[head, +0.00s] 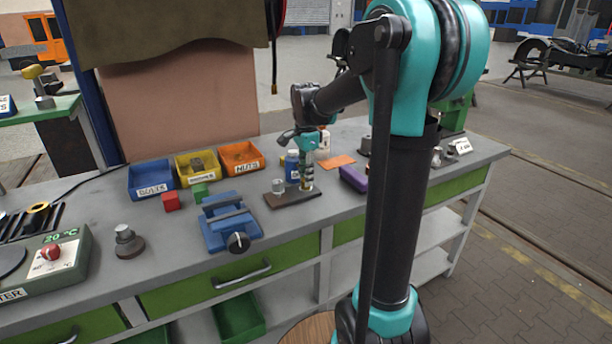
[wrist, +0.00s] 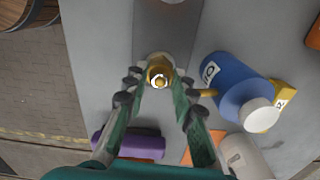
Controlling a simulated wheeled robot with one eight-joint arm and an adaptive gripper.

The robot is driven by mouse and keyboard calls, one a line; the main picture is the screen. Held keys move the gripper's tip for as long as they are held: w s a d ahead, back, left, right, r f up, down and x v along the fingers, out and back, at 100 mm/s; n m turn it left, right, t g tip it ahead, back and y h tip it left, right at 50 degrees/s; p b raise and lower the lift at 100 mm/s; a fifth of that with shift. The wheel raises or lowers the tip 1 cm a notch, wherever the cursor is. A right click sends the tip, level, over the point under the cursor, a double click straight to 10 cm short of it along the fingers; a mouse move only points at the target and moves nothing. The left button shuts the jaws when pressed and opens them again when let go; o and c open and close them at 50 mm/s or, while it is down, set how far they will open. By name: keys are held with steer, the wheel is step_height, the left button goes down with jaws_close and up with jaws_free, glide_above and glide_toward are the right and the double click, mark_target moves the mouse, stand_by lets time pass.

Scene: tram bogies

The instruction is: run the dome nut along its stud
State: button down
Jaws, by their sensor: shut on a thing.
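The dome nut (wrist: 159,67) is brass and sits between my fingertips in the wrist view. My gripper (wrist: 160,78) is shut on it, with one finger on each side. The nut is over a dark base plate (wrist: 168,22). In the head view my gripper (head: 307,167) points down over the right part of that plate (head: 296,199), which lies on the bench. The stud is mostly hidden by the nut and fingers, so I cannot tell how far the nut is along it.
A blue bottle (wrist: 232,85) stands close to my right finger in the wrist view. A grey cylinder (head: 278,186) stands on the plate's left part. A blue vice (head: 229,226), part bins (head: 151,179) and a purple block (head: 353,179) are nearby. The bench front is clear.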

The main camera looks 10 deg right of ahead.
steer(key=c, duration=1.2)
jaws_free()
steer(key=shift+r, duration=0.1)
step_height(320, 180, up, 12)
steer(key=shift+f, duration=0.1)
